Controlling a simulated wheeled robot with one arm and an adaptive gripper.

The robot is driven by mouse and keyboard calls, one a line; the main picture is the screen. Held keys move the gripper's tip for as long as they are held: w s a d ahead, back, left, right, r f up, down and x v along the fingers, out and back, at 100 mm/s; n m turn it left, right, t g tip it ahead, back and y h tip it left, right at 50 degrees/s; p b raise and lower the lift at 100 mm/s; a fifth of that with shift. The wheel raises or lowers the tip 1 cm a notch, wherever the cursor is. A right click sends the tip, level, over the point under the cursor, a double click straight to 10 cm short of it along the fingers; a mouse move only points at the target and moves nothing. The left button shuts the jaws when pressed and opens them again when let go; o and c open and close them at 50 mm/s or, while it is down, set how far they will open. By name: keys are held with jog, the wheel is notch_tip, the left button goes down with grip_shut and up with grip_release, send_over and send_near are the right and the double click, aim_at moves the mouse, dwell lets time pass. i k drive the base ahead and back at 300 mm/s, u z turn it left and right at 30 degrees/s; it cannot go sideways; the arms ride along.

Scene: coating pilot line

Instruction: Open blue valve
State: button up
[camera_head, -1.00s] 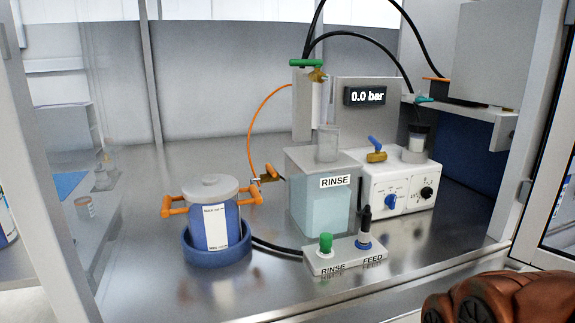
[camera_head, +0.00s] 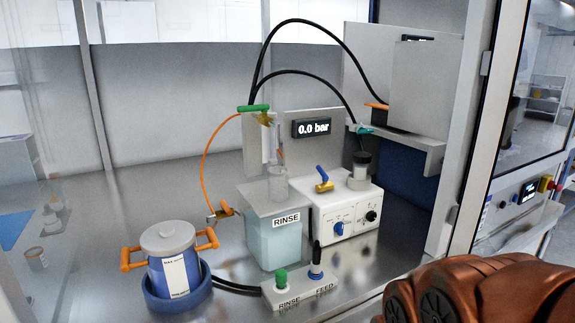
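The blue valve is a small blue lever (camera_head: 321,173) on a brass body (camera_head: 324,187). It sits on top of the white control box (camera_head: 345,212), right of centre. The lever slants from upper left to lower right; I cannot tell from it whether the valve is open. The pressure display (camera_head: 312,128) behind it reads 0.0 bar. A copper-brown part of my arm fills the lower right corner, well apart from the valve. My gripper's fingers are not in view.
The RINSE tank (camera_head: 272,240) stands left of the control box. A RINSE/FEED switch block (camera_head: 299,291) lies in front. A lidded pot (camera_head: 174,262) with orange handles sits in a blue ring at left. Hoses arch above. A frame post (camera_head: 468,130) stands at right.

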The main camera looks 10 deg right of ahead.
aim_at(325, 177)
jog(key=k, duration=1.2)
jog(key=z, duration=0.8)
jog(key=i, duration=1.85)
jog(key=u, duration=1.2)
jog(key=i, duration=0.3)
jog(key=u, duration=0.25)
